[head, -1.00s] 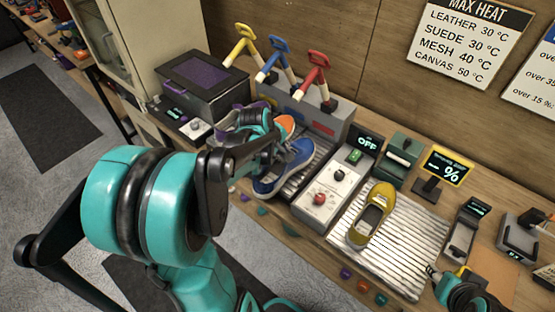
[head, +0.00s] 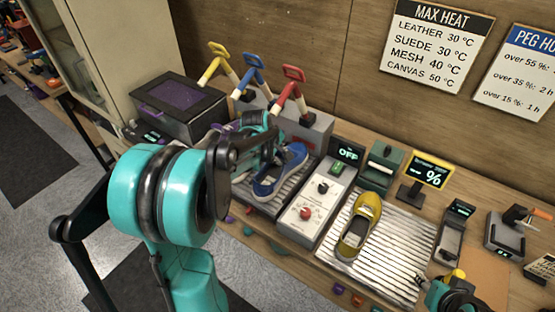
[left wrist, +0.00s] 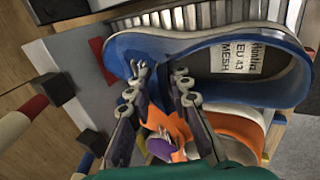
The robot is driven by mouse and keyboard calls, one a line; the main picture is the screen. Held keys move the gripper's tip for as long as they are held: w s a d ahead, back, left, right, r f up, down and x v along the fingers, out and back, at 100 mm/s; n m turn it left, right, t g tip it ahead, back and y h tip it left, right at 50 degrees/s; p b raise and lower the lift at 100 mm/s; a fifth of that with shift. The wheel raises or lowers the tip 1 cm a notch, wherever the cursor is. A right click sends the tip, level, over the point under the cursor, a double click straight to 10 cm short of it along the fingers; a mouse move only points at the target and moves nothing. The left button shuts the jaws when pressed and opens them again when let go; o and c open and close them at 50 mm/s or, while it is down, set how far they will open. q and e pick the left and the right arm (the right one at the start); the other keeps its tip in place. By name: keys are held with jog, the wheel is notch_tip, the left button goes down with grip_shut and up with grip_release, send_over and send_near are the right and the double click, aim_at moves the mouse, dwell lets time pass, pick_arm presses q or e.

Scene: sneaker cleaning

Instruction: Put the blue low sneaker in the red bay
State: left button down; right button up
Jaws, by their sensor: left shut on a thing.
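The blue low sneaker (head: 278,174), with a white sole, is in front of the peg stand at its right end, over a ridged grey tray (head: 248,190). My left gripper (left wrist: 163,75) is shut on an edge of the blue sneaker, which also shows in the left wrist view (left wrist: 130,52) with a white label reading EU 43 MESH. A red patch (left wrist: 98,46) marks the grey stand beside the sneaker. I cannot tell whether the sole touches the tray. My right gripper (head: 452,292) is at the bottom right, its jaws unclear.
Yellow, blue and red pegs (head: 293,75) rise from the grey stand (head: 318,135). An orange and white shoe (left wrist: 238,130) lies close to my left gripper. A control box (head: 318,200) and a yellow shoe (head: 359,225) on a ridged mat (head: 395,265) stand to the right.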

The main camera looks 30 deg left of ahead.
pick_arm(q)
jog(key=shift+f+b, duration=0.3)
jog(key=shift+f, duration=0.05)
dwell(0.6)
jog(key=c, duration=1.3)
grip_release()
jog(key=shift+r, duration=0.1)
jog(key=p+v, duration=0.4)
jog(key=v, duration=1.3)
jog(key=shift+s+r+p, duration=0.2)
jog(key=shift+s+p, duration=0.2)
